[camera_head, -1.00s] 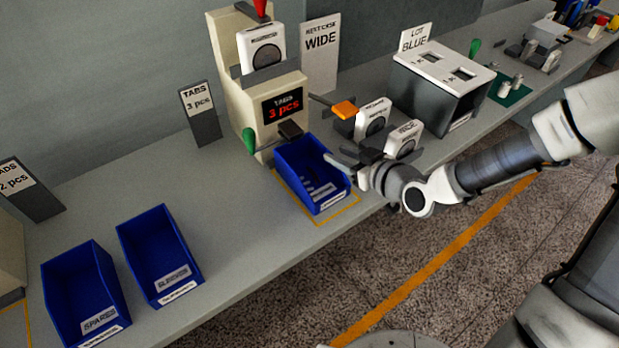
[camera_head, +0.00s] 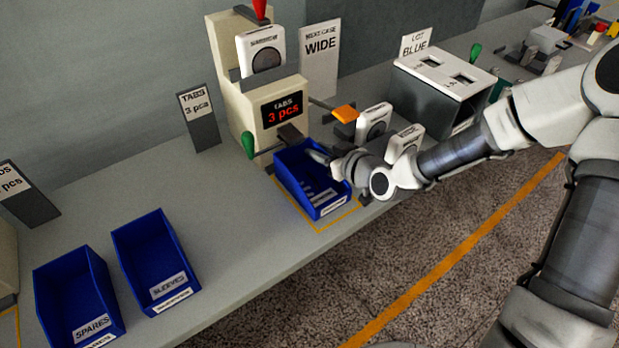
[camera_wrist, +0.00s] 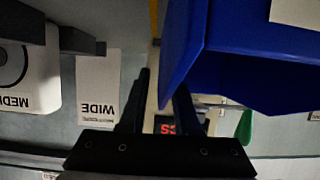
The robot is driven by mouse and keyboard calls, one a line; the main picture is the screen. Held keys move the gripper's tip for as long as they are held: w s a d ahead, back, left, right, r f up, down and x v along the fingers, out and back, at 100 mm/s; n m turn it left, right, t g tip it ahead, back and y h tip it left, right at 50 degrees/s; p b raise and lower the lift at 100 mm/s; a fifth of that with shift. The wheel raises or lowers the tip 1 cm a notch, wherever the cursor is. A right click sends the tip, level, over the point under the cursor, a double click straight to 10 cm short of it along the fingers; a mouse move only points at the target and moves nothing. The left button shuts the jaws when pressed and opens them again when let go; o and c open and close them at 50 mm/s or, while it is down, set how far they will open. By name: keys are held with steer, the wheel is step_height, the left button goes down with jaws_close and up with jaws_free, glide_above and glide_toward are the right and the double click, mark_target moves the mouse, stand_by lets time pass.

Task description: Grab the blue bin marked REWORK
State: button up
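A blue bin (camera_head: 318,210) stands below the machine's "TABS 3 pcs" display; its front label is too small to read. Two more blue bins stand at the lower left, marked SPARES (camera_head: 112,290) and SLEEVES (camera_head: 183,255). No REWORK marking is readable. My gripper (camera_head: 322,157) is at the right wall of the bin by the machine. In the wrist view my gripper (camera_wrist: 163,88) has its fingers spread. A wall of the blue bin (camera_wrist: 255,60) reaches between them and hides part of one finger. I cannot tell whether the fingers touch it.
The beige machine (camera_head: 239,85) rises behind the bin, with a green-knobbed lever (camera_head: 249,144) at its left. White cases (camera_head: 373,121) and an orange-tipped lever (camera_head: 345,114) are close to my arm. A grey LOT BLUE box (camera_head: 425,95) stands farther right. The bench between the bins is clear.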

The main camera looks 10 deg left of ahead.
jaws_close()
stand_by(1.2)
